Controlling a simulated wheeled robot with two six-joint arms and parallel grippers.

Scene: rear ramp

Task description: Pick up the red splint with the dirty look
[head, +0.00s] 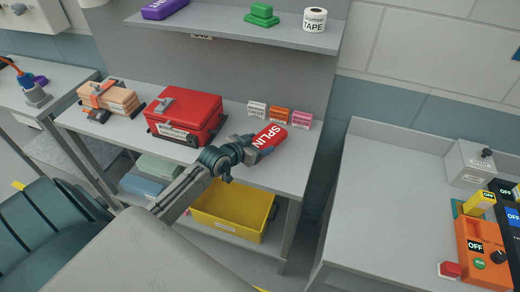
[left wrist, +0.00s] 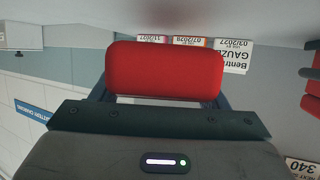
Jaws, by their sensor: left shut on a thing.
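The red splint (head: 270,137), with white lettering that reads "SPLIN", is in the jaws of my left gripper (head: 259,144) in the head view. It is over the right part of the grey bench (head: 239,173), in front of three small boxes. In the left wrist view the red splint (left wrist: 164,70) lies across the space between the fingers (left wrist: 160,101), its plain side showing. I cannot make out any dirt on it. The gripper is shut on it. My right gripper is not in view.
A red case (head: 185,112) stands left of the splint. White, orange (head: 279,115) and pink boxes stand behind it. A shelf (head: 235,35) overhangs the bench. A yellow bin (head: 232,222) sits below. The right counter (head: 390,200) has clear room.

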